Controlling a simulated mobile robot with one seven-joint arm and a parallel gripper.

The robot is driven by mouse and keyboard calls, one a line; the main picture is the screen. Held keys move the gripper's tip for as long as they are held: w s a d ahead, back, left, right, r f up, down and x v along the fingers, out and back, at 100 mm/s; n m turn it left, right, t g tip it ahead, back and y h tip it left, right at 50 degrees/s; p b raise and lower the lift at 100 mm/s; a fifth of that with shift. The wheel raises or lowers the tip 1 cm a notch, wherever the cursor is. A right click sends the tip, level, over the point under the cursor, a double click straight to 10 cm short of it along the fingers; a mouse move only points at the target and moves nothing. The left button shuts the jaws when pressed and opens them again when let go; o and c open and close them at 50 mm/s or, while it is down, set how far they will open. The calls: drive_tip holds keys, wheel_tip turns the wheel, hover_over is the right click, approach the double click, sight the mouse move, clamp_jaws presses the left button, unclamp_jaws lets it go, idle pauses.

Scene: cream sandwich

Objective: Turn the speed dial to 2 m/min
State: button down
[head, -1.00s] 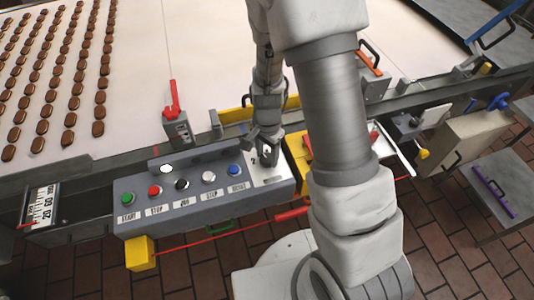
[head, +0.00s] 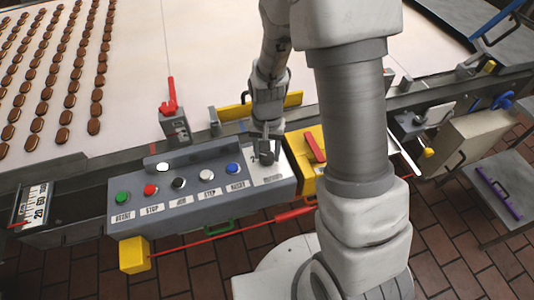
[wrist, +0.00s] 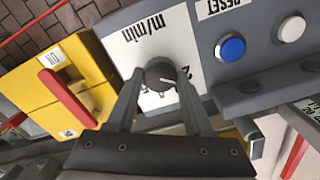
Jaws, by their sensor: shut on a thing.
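The speed dial (wrist: 157,72) is a dark round knob with a white pointer line, on a white plate (wrist: 128,42) marked "m/min". In the wrist view its pointer points right and slightly down, close to the printed 2 (wrist: 187,72); other marks below the knob are partly hidden. My gripper (wrist: 160,80) is shut on the dial, one finger on each side. In the head view my gripper (head: 266,156) is over the plate at the right end of the grey control panel (head: 205,205), and hides the dial.
Left of the dial are a blue RESET button (head: 232,169) and several other buttons. Right of it is a yellow box (head: 303,150) with a red lever (head: 315,144). A red cord (head: 195,240) runs along the panel's front. The conveyor belt (head: 200,50) lies behind.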

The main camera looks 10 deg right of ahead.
sight(267, 155)
drive_tip(key=shift+n, duration=0.7)
drive_tip(key=shift+b, duration=0.3)
drive_tip(key=shift+c, duration=1.5)
unclamp_jaws()
drive_tip(key=shift+r, duration=0.1)
wheel_tip(267, 155, up, 17)
drive_tip(key=shift+r+p, duration=0.15)
drive_tip(key=shift+p, duration=0.3)
